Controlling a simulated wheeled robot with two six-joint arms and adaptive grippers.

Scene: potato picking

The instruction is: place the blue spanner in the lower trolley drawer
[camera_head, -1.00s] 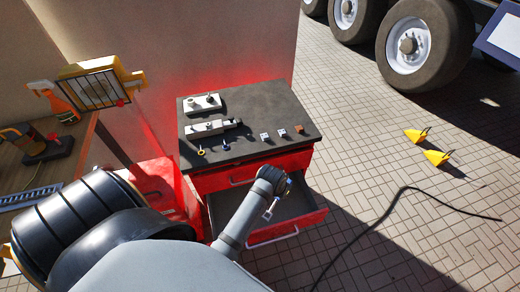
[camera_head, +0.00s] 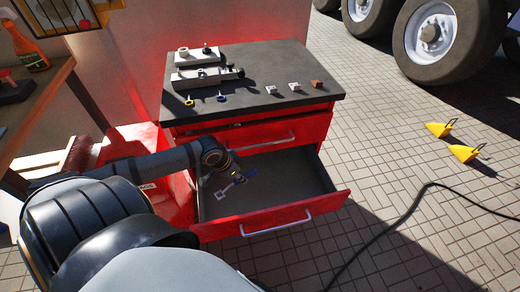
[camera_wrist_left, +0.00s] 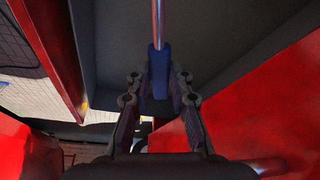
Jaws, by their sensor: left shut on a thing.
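The red trolley (camera_head: 325,128) has its lower drawer (camera_head: 275,217) pulled out and its upper drawer (camera_head: 300,133) above it. My left gripper (camera_head: 238,177) is over the left part of the open lower drawer, shut on the blue spanner. In the left wrist view, the blue spanner (camera_wrist_left: 158,68) stands between the fingers of my left gripper (camera_wrist_left: 158,88), its metal shaft pointing to the top of the picture. The head view shows its pale end beside the gripper. I cannot tell whether the spanner touches the drawer floor. My right gripper is out of view.
The dark trolley top (camera_head: 275,65) carries grey fixtures (camera_head: 205,75), small blocks (camera_head: 294,87) and yellow and blue rings. A wooden bench (camera_head: 40,100) is at left. A black cable (camera_head: 400,215) and yellow chocks (camera_head: 463,152) lie on the paving at right.

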